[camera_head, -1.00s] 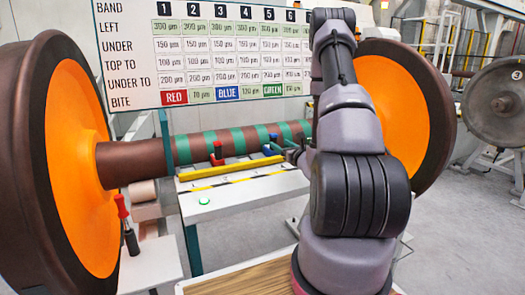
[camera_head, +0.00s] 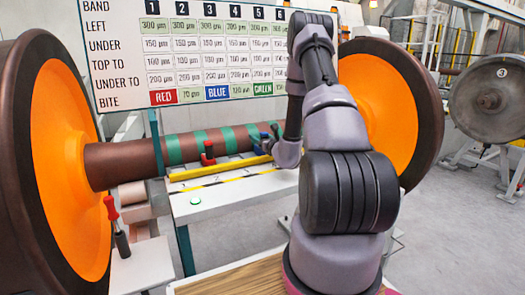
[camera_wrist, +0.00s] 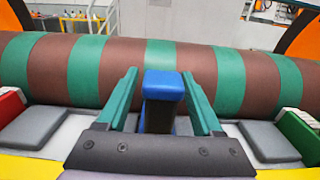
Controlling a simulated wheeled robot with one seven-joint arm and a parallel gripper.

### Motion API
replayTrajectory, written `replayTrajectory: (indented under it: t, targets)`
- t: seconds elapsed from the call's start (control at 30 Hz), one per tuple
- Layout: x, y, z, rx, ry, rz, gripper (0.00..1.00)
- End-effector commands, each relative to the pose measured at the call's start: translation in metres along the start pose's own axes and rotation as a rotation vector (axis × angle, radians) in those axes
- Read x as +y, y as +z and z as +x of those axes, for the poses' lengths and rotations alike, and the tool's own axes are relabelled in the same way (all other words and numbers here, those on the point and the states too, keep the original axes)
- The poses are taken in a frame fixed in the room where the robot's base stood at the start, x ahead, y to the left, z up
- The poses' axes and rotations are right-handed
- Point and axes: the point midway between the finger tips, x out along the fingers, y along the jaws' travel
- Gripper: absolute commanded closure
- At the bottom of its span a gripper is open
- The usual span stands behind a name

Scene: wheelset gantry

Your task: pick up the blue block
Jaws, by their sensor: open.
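The blue block (camera_wrist: 163,88) stands upright between the two teal fingers of my open gripper (camera_wrist: 162,95) in the wrist view. A narrow gap shows on each side of its top, so the fingers look apart from it. Its lower part is darker and partly hidden by my gripper's body. In the head view the blue block (camera_head: 266,138) shows small in front of the banded axle, with my gripper (camera_head: 272,134) at it and my arm covering the area to the right.
The brown axle with green bands (camera_wrist: 75,68) runs close behind the block. A red block (camera_wrist: 10,103) stands to the left and a green block (camera_wrist: 299,133) to the right, with grey pads (camera_wrist: 270,142) between. A yellow bar (camera_head: 205,170) lies in front.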

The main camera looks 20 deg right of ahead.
Motion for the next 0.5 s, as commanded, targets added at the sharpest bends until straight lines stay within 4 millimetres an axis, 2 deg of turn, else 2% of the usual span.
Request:
replayTrajectory:
  t: [0.1, 0.13, 0.3, 0.5]
  targets:
    - [-0.0001, 0.0000, -0.0002, 0.000, 0.000, 0.000, 0.32]
    - [-0.0001, 0.0001, -0.0003, 0.000, 0.000, 0.000, 0.36]
    - [-0.0002, 0.0001, -0.0004, 0.000, 0.000, -0.001, 1.00]
    - [-0.0003, 0.0006, -0.0003, -0.001, 0.000, -0.001, 1.00]
